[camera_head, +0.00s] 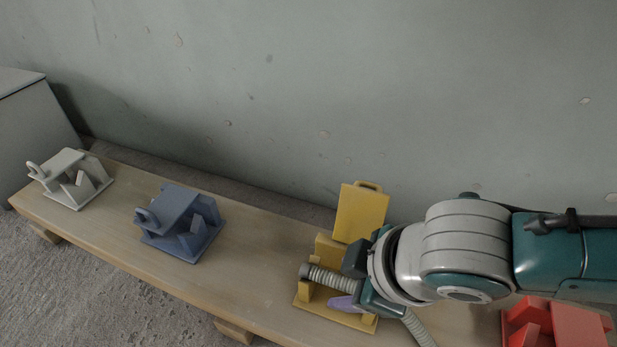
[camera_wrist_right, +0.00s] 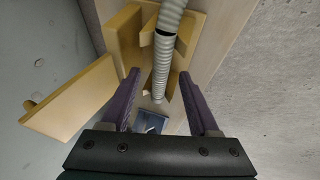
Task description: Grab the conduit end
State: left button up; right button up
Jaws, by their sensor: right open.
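The grey corrugated conduit (camera_head: 328,280) lies across the yellow holder (camera_head: 306,294), its dark-tipped end (camera_head: 306,270) pointing left in the head view. More conduit hangs below my right wrist. In the right wrist view the conduit (camera_wrist_right: 168,22) runs down from the top edge across the yellow holder (camera_wrist_right: 128,38) to between the fingers. My right gripper (camera_wrist_right: 158,84) is open, with one purple finger on each side of the conduit and gaps visible. In the head view the right gripper (camera_head: 346,282) is at the yellow holder and partly hides it. My left gripper is not in view.
A wooden bench (camera_head: 110,230) carries a white holder (camera_head: 72,178), a blue holder (camera_head: 178,222) and a red holder (camera_head: 570,325). The yellow holder has an open upright lid (camera_head: 360,212). A wall (camera_head: 300,90) stands behind. Bare bench lies between the blue and yellow holders.

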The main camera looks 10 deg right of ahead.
jog(key=shift+c, duration=0.2)
grip_shut()
dwell(0.3)
